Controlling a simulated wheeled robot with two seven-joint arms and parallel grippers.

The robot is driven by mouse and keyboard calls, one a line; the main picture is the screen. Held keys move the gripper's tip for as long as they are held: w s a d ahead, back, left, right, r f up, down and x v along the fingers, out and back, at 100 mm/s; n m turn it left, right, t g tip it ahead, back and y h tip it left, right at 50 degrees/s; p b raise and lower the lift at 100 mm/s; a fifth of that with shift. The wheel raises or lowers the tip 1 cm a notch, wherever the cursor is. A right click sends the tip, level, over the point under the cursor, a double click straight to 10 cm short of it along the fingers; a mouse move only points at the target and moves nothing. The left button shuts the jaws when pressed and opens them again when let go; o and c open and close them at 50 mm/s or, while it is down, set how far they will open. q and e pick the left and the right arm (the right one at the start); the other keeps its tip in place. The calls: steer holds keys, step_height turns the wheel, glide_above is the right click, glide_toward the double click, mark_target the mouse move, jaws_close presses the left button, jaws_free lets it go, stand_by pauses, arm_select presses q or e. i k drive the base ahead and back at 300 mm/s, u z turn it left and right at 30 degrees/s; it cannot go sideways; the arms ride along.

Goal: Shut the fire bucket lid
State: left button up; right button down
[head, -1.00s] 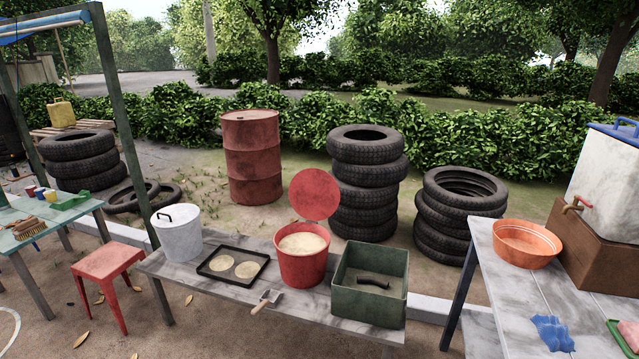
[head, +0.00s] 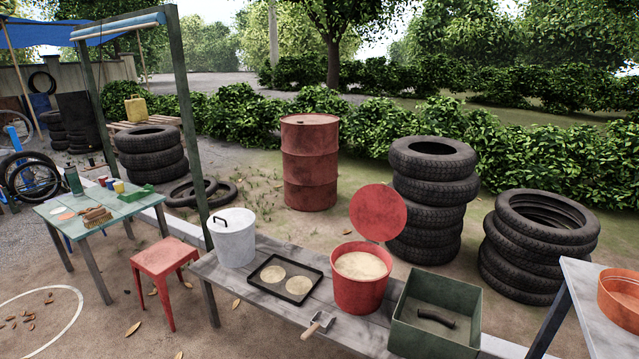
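The red fire bucket (head: 360,292) stands on the grey plank bench and is filled with pale sand (head: 360,265). Its round red lid (head: 378,212) stands up, open, at the bucket's back right rim. Neither of my grippers shows in the head view.
On the bench (head: 262,308) are a white lidded pot (head: 234,242), a black tray (head: 263,272) with two pale discs, a small scoop (head: 318,324) and a green box (head: 435,338) close right of the bucket. A red stool (head: 163,262) stands left. Stacked tyres (head: 432,190) stand behind the lid.

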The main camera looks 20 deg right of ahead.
mark_target(378, 213)
steer(key=u, duration=0.6)
steer(key=i, duration=1.6)
steer(key=z, duration=0.85)
steer(key=i, duration=0.65)
steer(key=z, duration=0.6)
